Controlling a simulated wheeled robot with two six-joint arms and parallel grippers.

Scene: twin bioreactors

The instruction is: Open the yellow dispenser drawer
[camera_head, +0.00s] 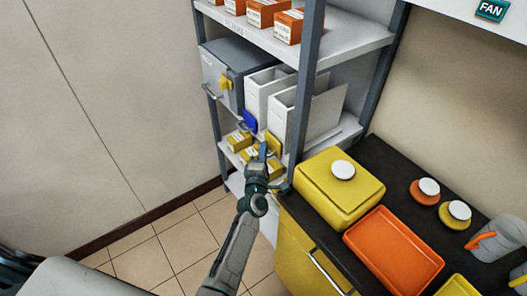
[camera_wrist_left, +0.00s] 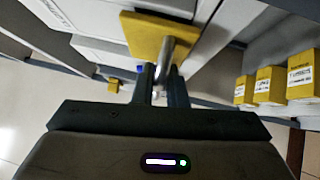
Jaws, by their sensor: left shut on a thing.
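The yellow dispenser drawer shows as a yellow front panel (camera_head: 273,142) on the front of a white dispenser box (camera_head: 305,105) on the middle shelf. In the left wrist view the yellow panel (camera_wrist_left: 145,38) has a metal bar handle (camera_wrist_left: 168,56) on it. My left gripper (camera_head: 262,152) is at this panel, reaching up from below. In the left wrist view its fingers (camera_wrist_left: 161,82) are on either side of the metal handle, shut on it. I cannot tell whether the drawer stands ajar. My right gripper is not in view.
A blue-fronted dispenser (camera_head: 249,120) stands close on the left. A grey cabinet (camera_head: 222,70) is further left. Small yellow boxes (camera_head: 239,140) sit on the shelf below. A shelf post (camera_head: 305,75) and a yellow bin (camera_head: 335,190) on the counter stand to the right. The floor (camera_head: 150,255) at left is clear.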

